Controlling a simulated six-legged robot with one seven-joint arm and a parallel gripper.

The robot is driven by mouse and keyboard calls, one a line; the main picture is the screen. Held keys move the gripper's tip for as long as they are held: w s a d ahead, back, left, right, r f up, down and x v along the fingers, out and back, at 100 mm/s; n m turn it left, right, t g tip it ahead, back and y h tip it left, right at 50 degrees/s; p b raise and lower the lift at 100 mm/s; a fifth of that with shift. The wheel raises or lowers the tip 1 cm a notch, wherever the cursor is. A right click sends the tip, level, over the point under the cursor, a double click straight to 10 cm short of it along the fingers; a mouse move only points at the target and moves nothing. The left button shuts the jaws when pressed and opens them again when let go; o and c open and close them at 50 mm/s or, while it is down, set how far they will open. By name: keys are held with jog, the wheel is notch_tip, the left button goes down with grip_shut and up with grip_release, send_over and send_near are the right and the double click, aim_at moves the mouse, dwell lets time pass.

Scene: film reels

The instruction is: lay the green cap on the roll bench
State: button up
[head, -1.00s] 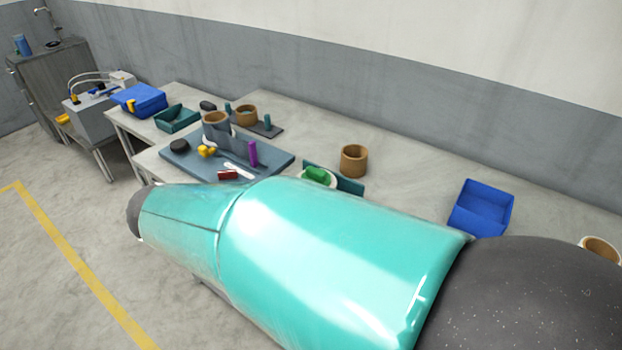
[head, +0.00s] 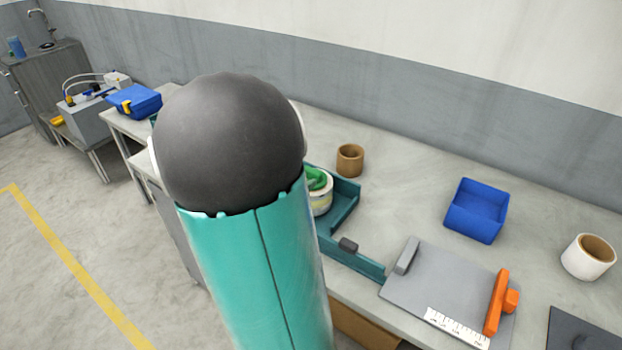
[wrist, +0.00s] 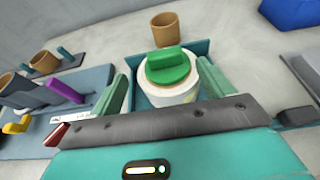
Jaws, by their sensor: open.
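The green cap (wrist: 168,68) has a raised grip bar and sits on top of a white roll (wrist: 166,97), inside a low-walled teal tray (wrist: 203,47). In the head view the cap (head: 318,179) shows just right of my arm, with the white roll (head: 321,203) under it, partly hidden. My gripper (wrist: 163,72) is open, its pale green fingers left and right of the roll and cap in the wrist view. I see no contact with the cap. In the head view my arm hides the gripper. The long grey bench (head: 400,175), seemingly the roll bench, carries the tray.
A brown cardboard core (head: 350,160) stands behind the tray. A blue bin (head: 477,210), a white roll (head: 589,257) and a grey board with an orange handle (head: 497,300) lie to the right. Bare bench lies between core and bin. A blue-grey board (wrist: 80,85) with parts is left.

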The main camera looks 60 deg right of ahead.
jog(key=x, duration=0.6)
jog(key=shift+s+d, duration=0.3)
jog(key=shift+s, duration=0.05)
jog(key=shift+c, duration=0.2)
jog(key=c, duration=1.1)
jog(key=shift+r, duration=0.1)
